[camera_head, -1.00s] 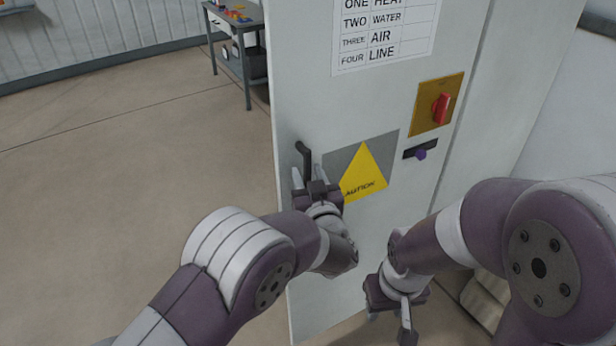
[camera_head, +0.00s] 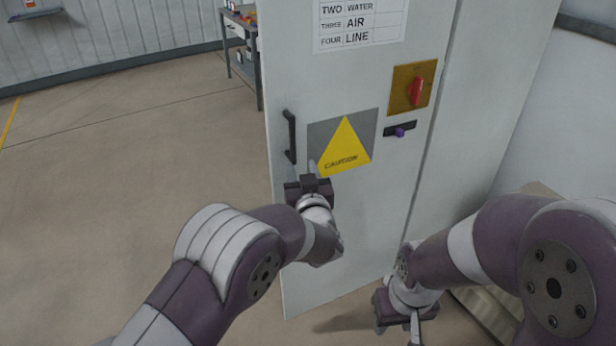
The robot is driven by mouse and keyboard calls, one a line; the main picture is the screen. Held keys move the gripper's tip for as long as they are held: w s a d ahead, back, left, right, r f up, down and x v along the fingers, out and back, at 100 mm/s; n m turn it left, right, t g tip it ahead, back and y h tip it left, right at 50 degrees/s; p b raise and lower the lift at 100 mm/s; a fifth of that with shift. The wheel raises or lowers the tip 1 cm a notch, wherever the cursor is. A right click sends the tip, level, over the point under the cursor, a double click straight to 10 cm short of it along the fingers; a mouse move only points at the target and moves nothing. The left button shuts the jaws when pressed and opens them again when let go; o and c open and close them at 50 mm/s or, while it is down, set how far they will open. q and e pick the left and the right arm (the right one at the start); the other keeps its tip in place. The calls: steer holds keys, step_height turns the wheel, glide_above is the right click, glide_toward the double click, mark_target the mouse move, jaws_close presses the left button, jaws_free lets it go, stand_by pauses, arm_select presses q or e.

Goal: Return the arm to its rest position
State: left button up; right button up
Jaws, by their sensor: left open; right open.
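My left gripper (camera_head: 303,170) is in front of the lower left part of a grey cabinet door, just below and right of the black door handle (camera_head: 290,137). Its jaws are open and I see nothing between them. My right gripper (camera_head: 396,325) hangs low at the bottom of the view, right of the door's lower part. It is open, points downward and holds nothing that I can see. Its fingertips are partly cut off by the frame edge.
The grey cabinet (camera_head: 355,220) fills the middle, with a yellow caution sign (camera_head: 345,150), a red rotary switch (camera_head: 416,90) and a small purple knob (camera_head: 400,132). A work table (camera_head: 243,60) stands behind at the upper left. The floor on the left is clear.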

arm_select(q)
steer(key=s+d+f+m+g+h, duration=0.25)
steer(key=s+f+g+h, duration=0.4)
steer(key=f, duration=0.65)
steer(key=s+a+r+g+y, duration=0.1)
steer(key=s+a+g, duration=0.4)
steer(key=s+a, duration=0.7)
steer(key=s+a+r+n+g+y, duration=0.1)
steer(key=s+a+g+y, duration=0.3)
steer(key=s+a, duration=0.8)
steer(key=shift+a+r+g, duration=0.35)
steer(key=shift+a+g, duration=0.3)
steer(key=shift+s, duration=0.1)
